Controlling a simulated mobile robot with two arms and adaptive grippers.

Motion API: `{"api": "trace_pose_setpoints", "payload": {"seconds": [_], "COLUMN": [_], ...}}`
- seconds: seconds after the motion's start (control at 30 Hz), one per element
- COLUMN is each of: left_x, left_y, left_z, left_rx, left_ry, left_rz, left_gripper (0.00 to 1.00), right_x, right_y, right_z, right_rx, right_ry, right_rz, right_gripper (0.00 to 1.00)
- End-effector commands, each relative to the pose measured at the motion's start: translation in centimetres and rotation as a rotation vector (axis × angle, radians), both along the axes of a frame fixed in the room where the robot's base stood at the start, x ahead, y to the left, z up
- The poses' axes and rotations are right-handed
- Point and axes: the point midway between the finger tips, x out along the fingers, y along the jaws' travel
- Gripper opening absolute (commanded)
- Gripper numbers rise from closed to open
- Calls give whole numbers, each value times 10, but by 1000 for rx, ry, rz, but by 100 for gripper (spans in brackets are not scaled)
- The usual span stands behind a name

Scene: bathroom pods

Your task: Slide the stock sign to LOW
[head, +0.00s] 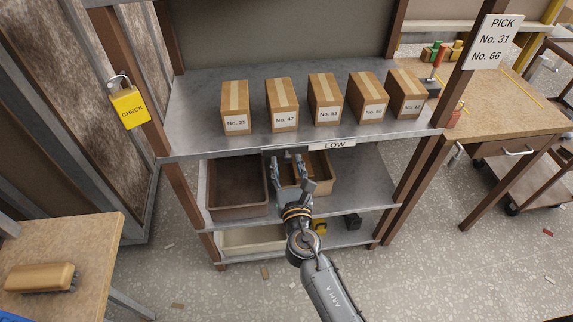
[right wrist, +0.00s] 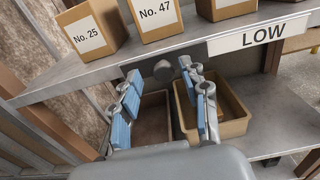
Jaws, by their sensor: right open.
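The stock sign is on the front edge of the upper shelf board. Its white LOW panel (head: 335,145) shows uncovered, and it also shows in the right wrist view (right wrist: 262,36). Left of the panel is a grey plate with a round dark knob (right wrist: 163,70). My right gripper (head: 288,160) is open in front of the plate. In the right wrist view its blue-padded fingers (right wrist: 165,82) are spread, with the knob beyond and between the tips. I cannot tell whether the fingers touch it. My left gripper is not in view.
Several numbered boxes (head: 325,97) stand on the upper shelf, just above the sign. A brown bin (head: 237,207) and a tan bin (head: 325,186) sit on the shelf below. A yellow CHECK padlock (head: 129,107) hangs at the left post. A workbench (head: 510,120) stands right.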

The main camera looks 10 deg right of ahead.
Motion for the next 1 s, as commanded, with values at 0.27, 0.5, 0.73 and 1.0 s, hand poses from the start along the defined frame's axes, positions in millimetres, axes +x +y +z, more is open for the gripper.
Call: {"api": "trace_pose_setpoints", "payload": {"seconds": [0.27,0.5,0.73,1.0], "left_x": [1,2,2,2], "left_y": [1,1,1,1], "left_z": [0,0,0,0], "left_rx": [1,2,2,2], "left_ry": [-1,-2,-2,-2], "left_rz": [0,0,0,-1], "left_gripper": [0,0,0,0], "right_x": [-46,-94,-116,-118], "right_y": [-1,-2,-2,-2], "right_z": [-2,-1,0,0], "right_rx": [-2,-1,1,0], "right_ry": [3,3,1,1], "right_rz": [2,4,5,4], "right_gripper": [45,45,45,45]}}
